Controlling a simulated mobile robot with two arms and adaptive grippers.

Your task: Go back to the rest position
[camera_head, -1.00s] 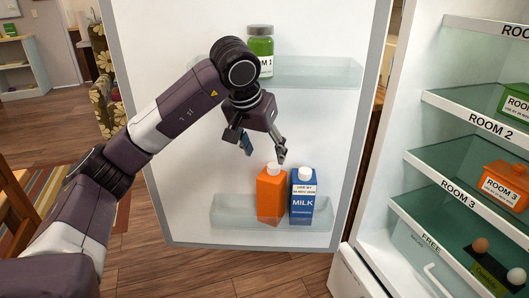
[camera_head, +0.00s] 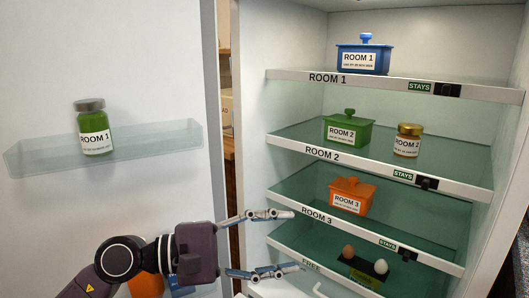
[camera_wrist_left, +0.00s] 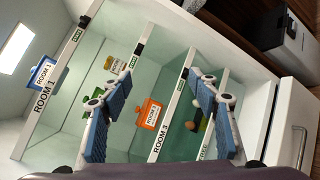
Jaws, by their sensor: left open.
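My left gripper (camera_head: 293,240) reaches in from the lower left of the head view, in front of the open fridge's lower shelves. Its two fingers are spread apart and point right, with nothing between them. In the left wrist view, the open fingers (camera_wrist_left: 162,85) frame the shelves, with the orange ROOM 3 container (camera_wrist_left: 149,113) visible between them. That container (camera_head: 350,198) is also in the head view, above the gripper. My right gripper is not in view.
The open door holds a green ROOM 1 jar (camera_head: 95,128). An orange carton (camera_head: 147,286) and blue carton (camera_head: 180,286) are mostly hidden behind my arm. Shelves hold a blue container (camera_head: 362,57), a green container (camera_head: 346,131), a small jar (camera_head: 408,140) and eggs (camera_head: 348,252).

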